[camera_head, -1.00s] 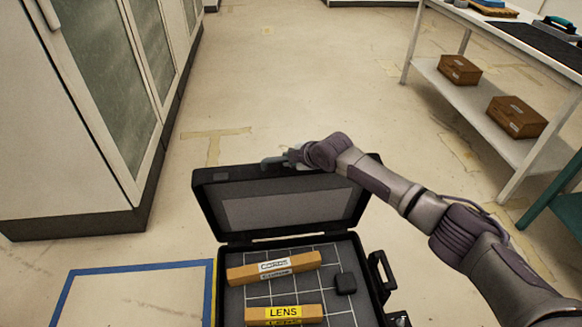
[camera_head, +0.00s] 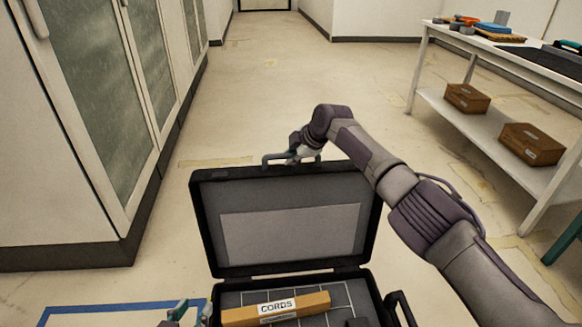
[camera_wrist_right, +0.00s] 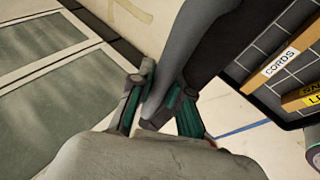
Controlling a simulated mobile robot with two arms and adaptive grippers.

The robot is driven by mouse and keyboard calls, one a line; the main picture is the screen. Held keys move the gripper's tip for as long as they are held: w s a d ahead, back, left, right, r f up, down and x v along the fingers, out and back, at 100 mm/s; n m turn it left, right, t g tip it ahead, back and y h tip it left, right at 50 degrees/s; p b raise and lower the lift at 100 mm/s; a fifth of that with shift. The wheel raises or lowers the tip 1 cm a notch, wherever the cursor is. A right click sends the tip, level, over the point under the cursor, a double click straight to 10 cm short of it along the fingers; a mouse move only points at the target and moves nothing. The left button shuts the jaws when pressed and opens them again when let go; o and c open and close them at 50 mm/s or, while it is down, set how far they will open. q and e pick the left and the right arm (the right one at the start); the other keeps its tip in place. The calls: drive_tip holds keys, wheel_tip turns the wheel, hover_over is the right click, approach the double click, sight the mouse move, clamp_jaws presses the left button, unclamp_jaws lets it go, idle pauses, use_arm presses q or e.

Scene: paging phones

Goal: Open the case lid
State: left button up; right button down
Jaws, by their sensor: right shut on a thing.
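The black case stands open on the floor in the head view, its lid (camera_head: 290,232) raised with the grey inner panel facing me. My right gripper (camera_head: 305,153) is at the lid's top edge, shut on the grey handle (camera_head: 268,160). In the right wrist view, the fingers (camera_wrist_right: 158,110) close around a grey bar (camera_wrist_right: 205,45). My left gripper (camera_head: 190,312) is at the bottom edge, left of the case, partly cut off. Its fingers are apart and nothing shows between them.
A box labelled CORDS (camera_head: 277,307) lies in the gridded case base; a LENS box shows in part in the right wrist view (camera_wrist_right: 303,97). Cabinets (camera_head: 85,110) line the left. A white table (camera_head: 520,115) with brown boxes stands right. The floor behind the lid is clear.

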use_arm(q)
drive_tip(key=shift+t, duration=0.9)
drive_tip(key=shift+w+d+r+b, duration=0.15)
drive_tip(key=shift+w+r, duration=0.05)
drive_tip(key=shift+r, duration=0.45)
drive_tip(key=shift+w+d+r+b, duration=0.15)
drive_tip(key=shift+w+r, duration=0.1)
drive_tip(key=shift+r, duration=0.4)
drive_tip(key=shift+w+d+r+b, duration=0.1)
drive_tip(key=shift+w+r+b, duration=0.1)
drive_tip(key=shift+r, duration=0.45)
use_arm(e)
drive_tip(key=shift+w+a+r, duration=0.15)
drive_tip(key=shift+w, duration=0.15)
drive_tip(key=c, duration=1.1)
unclamp_jaws()
drive_tip(key=shift+s+a, duration=0.1)
drive_tip(key=shift+a, duration=0.1)
use_arm(q)
drive_tip(key=shift+a, duration=0.1)
use_arm(e)
drive_tip(key=shift+d, duration=0.1)
drive_tip(key=shift+s+d+r, duration=0.15)
drive_tip(key=shift+r, duration=0.05)
drive_tip(key=v, duration=1.1)
drive_tip(key=shift+r, duration=0.3)
